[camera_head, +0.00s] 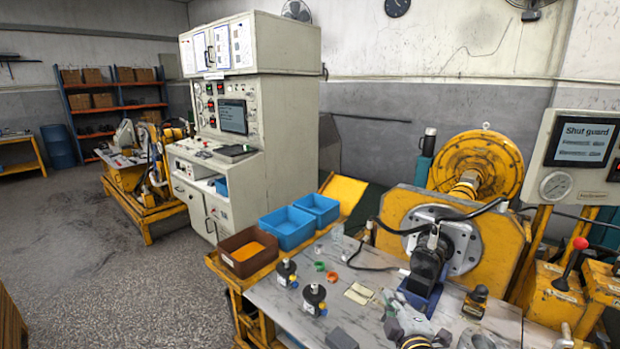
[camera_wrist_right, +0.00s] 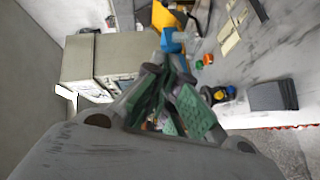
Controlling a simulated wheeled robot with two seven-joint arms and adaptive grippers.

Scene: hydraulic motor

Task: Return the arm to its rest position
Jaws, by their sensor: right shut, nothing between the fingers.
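My right gripper (camera_head: 392,304) shows at the bottom of the head view, above the front part of the workbench (camera_head: 275,305). It is shut and empty. In the right wrist view its fingers with green pads (camera_wrist_right: 165,95) are close together, and nothing is held between them. A dark motor (camera_head: 430,255) sits on a blue stand beyond the gripper, with black hoses running to it. My left gripper is not in view.
Two black fittings (camera_head: 314,298) (camera_head: 287,272), green and orange rings (camera_head: 332,277) and a grey block (camera_head: 340,339) lie left of the gripper. A brown bin (camera_head: 248,240) and blue bins (camera_head: 288,218) stand at the bench's left edge. A yellow test rig (camera_head: 505,262) stands behind.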

